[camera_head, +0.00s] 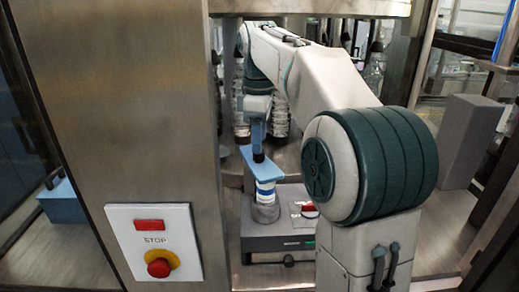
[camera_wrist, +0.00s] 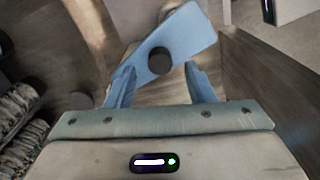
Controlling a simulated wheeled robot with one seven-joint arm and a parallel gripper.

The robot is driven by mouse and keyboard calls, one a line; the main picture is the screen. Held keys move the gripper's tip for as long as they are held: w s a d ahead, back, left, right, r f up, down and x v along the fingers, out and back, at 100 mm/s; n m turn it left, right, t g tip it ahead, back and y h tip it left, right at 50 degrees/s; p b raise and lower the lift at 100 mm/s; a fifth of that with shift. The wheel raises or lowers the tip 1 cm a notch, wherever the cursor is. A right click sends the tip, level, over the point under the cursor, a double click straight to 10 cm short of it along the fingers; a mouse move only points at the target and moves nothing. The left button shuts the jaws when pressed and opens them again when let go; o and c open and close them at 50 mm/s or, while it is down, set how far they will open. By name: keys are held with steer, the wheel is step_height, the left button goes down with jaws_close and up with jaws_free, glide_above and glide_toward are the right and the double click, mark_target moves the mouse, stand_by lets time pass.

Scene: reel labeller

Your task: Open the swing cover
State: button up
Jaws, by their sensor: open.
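The swing cover (camera_head: 265,168) is a flat light-blue plate on top of a short post with blue and white bands (camera_head: 265,190). In the wrist view the cover (camera_wrist: 192,30) lies at a slant, with a dark round knob (camera_wrist: 160,61) standing up from it. My gripper (camera_wrist: 160,68) is open, its two blue fingers apart on either side of the knob. Whether the fingers touch the knob I cannot tell. In the head view my gripper (camera_head: 257,143) points down over the cover and hides part of it.
The post stands on a grey machine base (camera_head: 270,243) with a red and white button. A steel pillar (camera_head: 130,100) with a red stop button (camera_head: 159,268) stands close on the left. A grey box (camera_head: 472,140) stands at the right. Glass jars are behind my arm.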

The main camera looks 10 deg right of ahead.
mark_target(260, 157)
steer(key=shift+f, duration=1.6)
jaws_close()
